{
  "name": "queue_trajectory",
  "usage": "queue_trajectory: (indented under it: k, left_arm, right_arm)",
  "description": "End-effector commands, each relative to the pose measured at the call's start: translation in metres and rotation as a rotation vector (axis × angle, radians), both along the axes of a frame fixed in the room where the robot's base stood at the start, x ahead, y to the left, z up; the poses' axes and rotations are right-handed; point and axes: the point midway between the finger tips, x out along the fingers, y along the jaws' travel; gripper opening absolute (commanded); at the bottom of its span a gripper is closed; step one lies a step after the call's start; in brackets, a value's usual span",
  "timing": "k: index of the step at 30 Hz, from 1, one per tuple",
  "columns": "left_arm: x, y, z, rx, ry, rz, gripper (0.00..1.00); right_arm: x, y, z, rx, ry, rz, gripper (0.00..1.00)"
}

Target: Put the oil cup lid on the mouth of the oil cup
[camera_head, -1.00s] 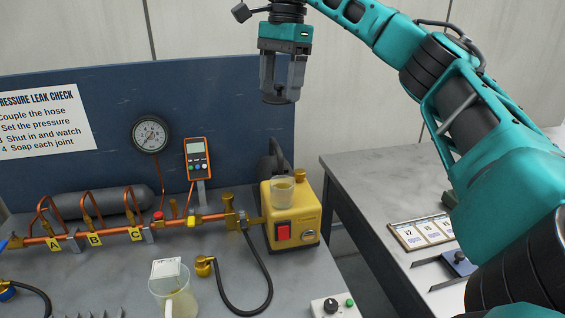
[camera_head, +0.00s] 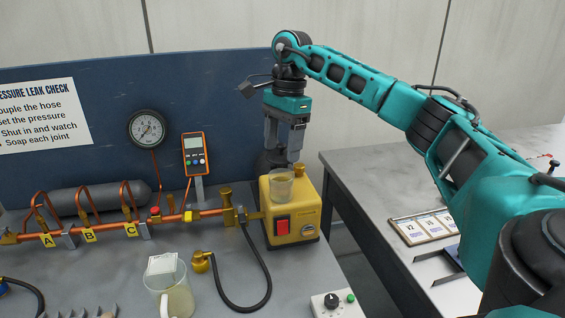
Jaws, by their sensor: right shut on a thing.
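The oil cup (camera_head: 280,188) is a clear cup with yellowish oil in it, upright on top of the yellow pump (camera_head: 291,213). My right gripper (camera_head: 284,153) points straight down just above the cup's mouth. Its fingers are shut on the oil cup lid, a small dark piece that hardly shows between the fingertips against the dark background. I cannot tell whether the lid touches the cup's rim. My left gripper is not in view.
A brass fitting (camera_head: 225,197) and copper pipe lie left of the pump. A black hose (camera_head: 268,282) loops in front. A clear jug (camera_head: 172,293) stands at the front. A gauge (camera_head: 147,129) and orange meter (camera_head: 195,154) stand behind. A second table (camera_head: 375,180) is at right.

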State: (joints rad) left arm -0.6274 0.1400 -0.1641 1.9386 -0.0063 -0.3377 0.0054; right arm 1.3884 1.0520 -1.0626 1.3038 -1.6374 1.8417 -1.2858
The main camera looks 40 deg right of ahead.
Motion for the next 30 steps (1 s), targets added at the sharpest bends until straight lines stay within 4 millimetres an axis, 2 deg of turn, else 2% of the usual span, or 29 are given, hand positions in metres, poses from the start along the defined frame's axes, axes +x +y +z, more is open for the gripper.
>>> queue_trajectory:
  k: [6,9,19,20,30]
  left_arm:
    - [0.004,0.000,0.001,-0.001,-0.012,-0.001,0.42]
    - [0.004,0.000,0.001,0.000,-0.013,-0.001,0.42]
    - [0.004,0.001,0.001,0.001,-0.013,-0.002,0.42]
    - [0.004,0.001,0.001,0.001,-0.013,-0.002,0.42]
    - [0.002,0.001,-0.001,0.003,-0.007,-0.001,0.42]
  right_arm:
    - [-0.001,-0.001,-0.032,-0.001,0.005,0.000,0.35]
    - [-0.001,0.000,-0.041,0.000,0.002,0.000,0.35]
    - [-0.001,0.000,-0.044,0.000,0.002,0.000,0.35]
    - [-0.001,0.000,-0.044,0.000,0.002,0.000,0.58]
    - [0.000,0.000,-0.044,0.000,0.002,0.000,0.91]
